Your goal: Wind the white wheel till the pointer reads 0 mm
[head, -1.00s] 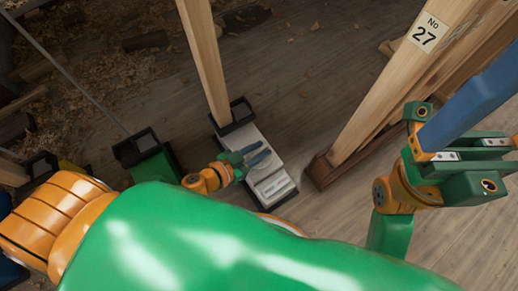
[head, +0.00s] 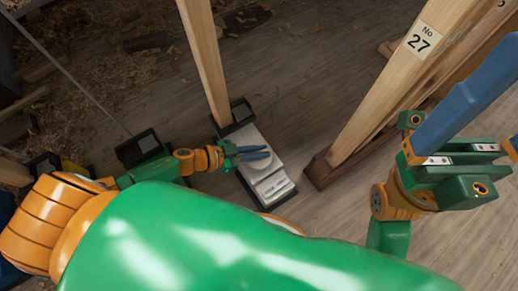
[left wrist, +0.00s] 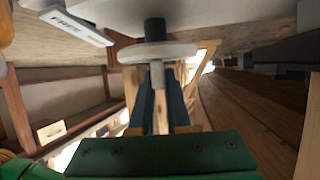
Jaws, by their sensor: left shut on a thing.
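The white wheel (left wrist: 157,52) shows in the left wrist view as a pale disc on a dark shaft, with a grey peg (left wrist: 157,74) sticking out from it toward my fingers. My left gripper (left wrist: 160,100) is shut on this peg, its two dark fingers on either side. In the head view my left gripper (head: 268,153) reaches from the left over the white unit (head: 262,168), which stands at the foot of a wooden post; the wheel is hard to make out there. No pointer or reading is legible. My right gripper (head: 500,105) is open and empty, its blue fingers apart.
A wooden post (head: 205,60) rises from a black holder (head: 235,115) by the white unit. A thick post marked No 27 (head: 385,90) stands to the right. A white label reading FREE (left wrist: 75,25) shows in the wrist view. The plank floor between is clear.

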